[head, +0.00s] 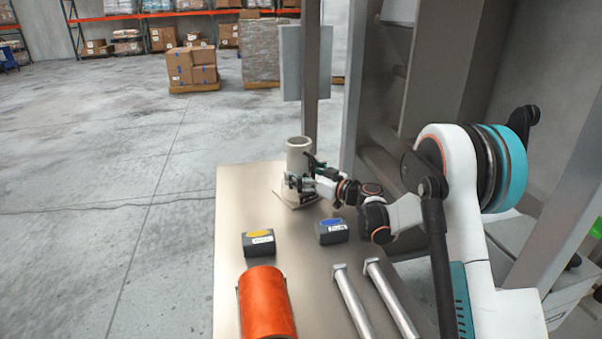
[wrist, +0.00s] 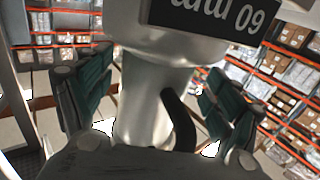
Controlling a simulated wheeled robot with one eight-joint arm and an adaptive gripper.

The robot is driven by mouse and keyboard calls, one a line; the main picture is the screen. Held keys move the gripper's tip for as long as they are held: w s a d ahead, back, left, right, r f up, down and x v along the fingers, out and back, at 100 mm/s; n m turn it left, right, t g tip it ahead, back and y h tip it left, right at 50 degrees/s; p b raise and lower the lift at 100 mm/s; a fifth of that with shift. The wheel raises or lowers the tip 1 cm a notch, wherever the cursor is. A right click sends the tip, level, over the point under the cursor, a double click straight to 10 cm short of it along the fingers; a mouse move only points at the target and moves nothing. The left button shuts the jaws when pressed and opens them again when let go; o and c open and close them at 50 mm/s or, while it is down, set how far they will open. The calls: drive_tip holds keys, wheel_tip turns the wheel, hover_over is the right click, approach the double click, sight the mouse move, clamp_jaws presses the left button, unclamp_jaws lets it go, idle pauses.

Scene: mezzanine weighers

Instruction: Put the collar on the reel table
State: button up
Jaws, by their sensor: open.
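A pale grey cylinder with an open top (head: 299,150) stands upright near the far end of the beige table (head: 233,205), by a thin square plate (head: 302,201). It may be the collar; no label in the head view confirms this. My gripper (head: 303,183) is low over the table, in front of the cylinder's lower part. In the wrist view, a shiny metal body (wrist: 140,100) with a wider top and a black label ending in "09" stands between the open fingers (wrist: 150,105). I cannot tell whether the fingers touch it. I cannot tell which surface is the reel table.
Two dark blocks, one yellow-topped (head: 258,243) and one blue-topped (head: 332,231), lie on the table. An orange roll (head: 266,303) and two metal bars (head: 352,301) (head: 391,298) are nearer. A grey post (head: 310,80) rises behind the cylinder. Open floor (head: 100,200) lies left.

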drive_tip(key=p+v, duration=0.4)
drive_tip(key=v, duration=0.8)
drive_tip(key=s+a+r+m+g+h, duration=0.1)
drive_tip(key=s+r+m+g+h, duration=0.15)
drive_tip(key=s+r, duration=0.45)
drive_tip(key=s+a+r+m+g+h, duration=0.1)
drive_tip(key=s+r+m+h, duration=0.2)
drive_tip(key=s, duration=0.7)
drive_tip(key=s+d+f+m+h, duration=0.1)
drive_tip(key=s+d+h, duration=0.3)
drive_tip(key=s, duration=0.8)
drive_tip(key=s+d+f+m+g+h, duration=0.1)
drive_tip(key=s+d+m+h, duration=0.2)
drive_tip(key=s, duration=0.9)
drive_tip(key=shift+s+d+h, duration=0.2)
drive_tip(key=shift+d+h, duration=0.35)
drive_tip(key=shift+d, duration=1.05)
